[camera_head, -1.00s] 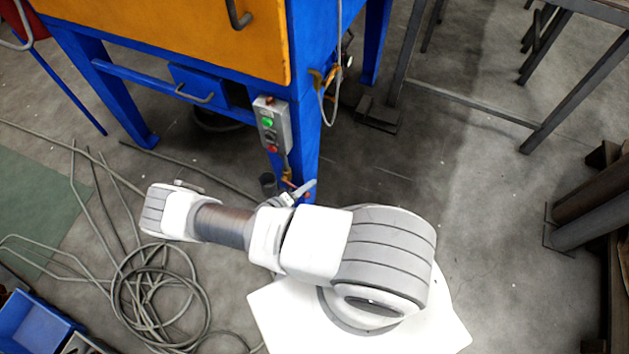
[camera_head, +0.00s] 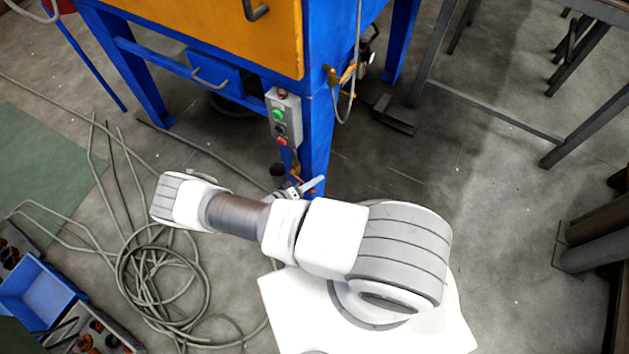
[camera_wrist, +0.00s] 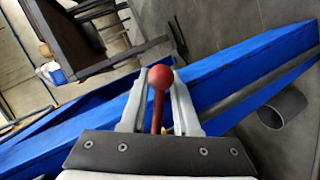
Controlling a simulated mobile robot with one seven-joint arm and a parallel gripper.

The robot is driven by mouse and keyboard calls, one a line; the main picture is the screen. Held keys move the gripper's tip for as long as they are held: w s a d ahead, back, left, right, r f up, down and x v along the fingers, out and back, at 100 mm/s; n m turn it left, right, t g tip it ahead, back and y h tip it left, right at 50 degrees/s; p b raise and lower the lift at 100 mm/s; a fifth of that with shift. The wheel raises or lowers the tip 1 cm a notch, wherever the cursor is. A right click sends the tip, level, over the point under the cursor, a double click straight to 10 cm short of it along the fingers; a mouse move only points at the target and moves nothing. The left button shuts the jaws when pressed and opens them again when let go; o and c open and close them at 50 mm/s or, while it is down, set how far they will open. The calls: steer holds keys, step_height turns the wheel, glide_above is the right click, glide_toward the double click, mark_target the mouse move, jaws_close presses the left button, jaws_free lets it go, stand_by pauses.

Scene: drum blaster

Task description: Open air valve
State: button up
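The air valve's lever (camera_wrist: 158,108) with a round red knob (camera_wrist: 160,77) shows in the wrist view, in front of a blue machine leg (camera_wrist: 235,75). My gripper (camera_wrist: 160,82) has its two pale fingers apart, one on each side of the lever, with the knob near the fingertips. A gap shows beside the stem, so the fingers look open around it rather than clamped. In the head view my gripper (camera_head: 298,190) is low beside the front blue leg (camera_head: 318,135); the valve there is mostly hidden by my arm.
A control box (camera_head: 284,117) with green and red buttons hangs on the blue and orange machine (camera_head: 215,35) above my gripper. A grey hose coil (camera_head: 160,280) lies on the floor at left, near a blue bin (camera_head: 40,290).

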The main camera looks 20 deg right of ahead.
steer(key=shift+o, duration=0.6)
steer(key=p+v, duration=0.3)
steer(key=v, duration=1.4)
steer(key=shift+a, duration=0.2)
steer(key=shift+r, duration=0.1)
steer(key=shift+c, duration=0.2)
